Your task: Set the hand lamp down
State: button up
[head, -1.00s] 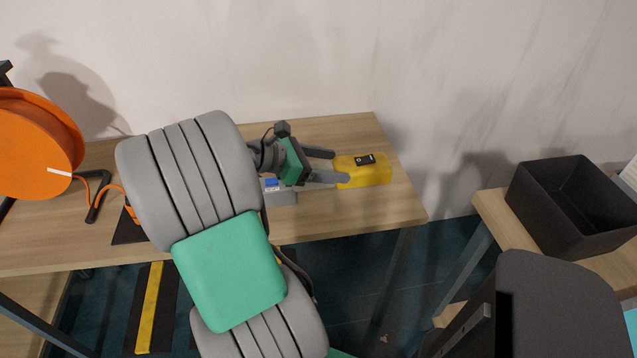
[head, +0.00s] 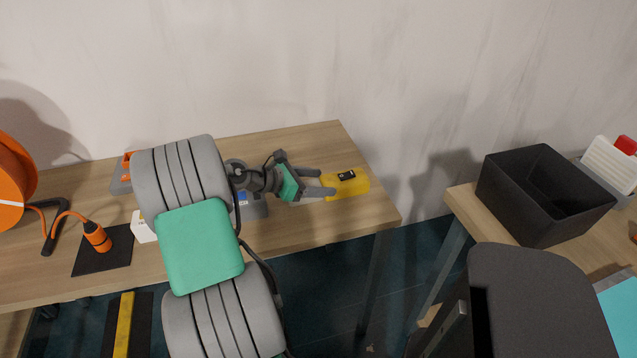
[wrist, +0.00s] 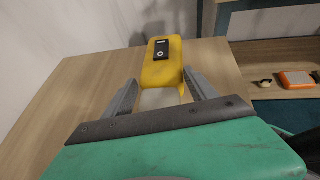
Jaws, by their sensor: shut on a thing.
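The hand lamp is a yellow block (head: 348,186) with a small black panel on top, at the right end of the wooden table in the head view. In the wrist view the hand lamp (wrist: 161,70) points away from me, its pale near end between the fingers. My gripper (head: 320,182) is shut on that near end, one finger on each side; it also shows in the wrist view (wrist: 161,92). The lamp looks roughly level. Its underside is hidden, so I cannot tell whether it touches the tabletop.
The wooden table (head: 315,140) has bare room behind the gripper. A grey item with a blue patch (head: 250,206) is partly behind my arm. A black bin (head: 540,205) is on another table, across a gap.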

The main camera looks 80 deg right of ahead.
jog(key=o, duration=1.8)
jog(key=shift+f, duration=0.1)
